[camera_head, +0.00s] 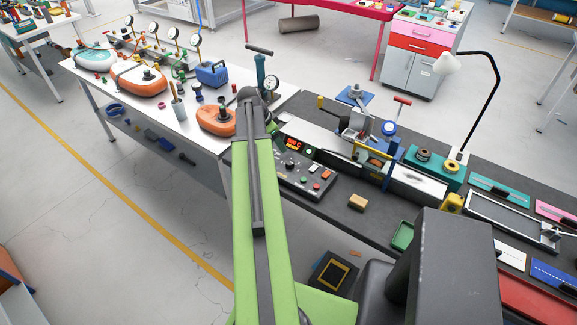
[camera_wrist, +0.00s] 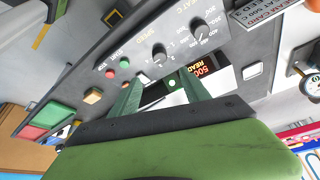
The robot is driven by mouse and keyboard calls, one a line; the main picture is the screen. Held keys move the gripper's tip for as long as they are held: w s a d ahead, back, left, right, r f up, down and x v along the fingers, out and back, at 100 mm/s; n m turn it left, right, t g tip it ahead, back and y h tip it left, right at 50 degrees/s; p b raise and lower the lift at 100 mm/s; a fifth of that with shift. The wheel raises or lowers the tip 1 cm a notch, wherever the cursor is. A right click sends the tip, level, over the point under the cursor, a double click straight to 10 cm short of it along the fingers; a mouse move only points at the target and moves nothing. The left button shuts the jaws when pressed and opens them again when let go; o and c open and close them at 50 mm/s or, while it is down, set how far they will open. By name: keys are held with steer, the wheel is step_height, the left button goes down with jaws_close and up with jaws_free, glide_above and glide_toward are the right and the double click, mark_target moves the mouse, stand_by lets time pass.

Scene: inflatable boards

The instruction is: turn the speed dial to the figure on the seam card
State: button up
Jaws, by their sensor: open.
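The speed dial (camera_wrist: 158,53) is a dark knob on the grey control panel (camera_wrist: 122,45), with small figures around it. Its setting is too small to tell. A similar heat dial (camera_wrist: 198,30), marked in °C, sits to its right. The white seam card (camera_wrist: 262,10) is at the upper right of the wrist view; its lower line appears to read SPEED 3. My gripper (camera_wrist: 158,77) is open and empty, its two green fingers apart, just below the speed dial in the picture and not seen touching it.
A lit red display (camera_wrist: 202,66) is beside the dials. Red, green and orange buttons (camera_wrist: 94,96) and small switches share the panel. In the head view the panel (camera_head: 303,172) lies on the dark bench, with a tan block (camera_head: 358,202) to its right and a welding machine behind.

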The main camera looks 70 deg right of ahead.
mark_target(289, 162)
steer(key=b+x, duration=1.1)
steer(key=x, duration=0.3)
steer(key=shift+w, duration=0.1)
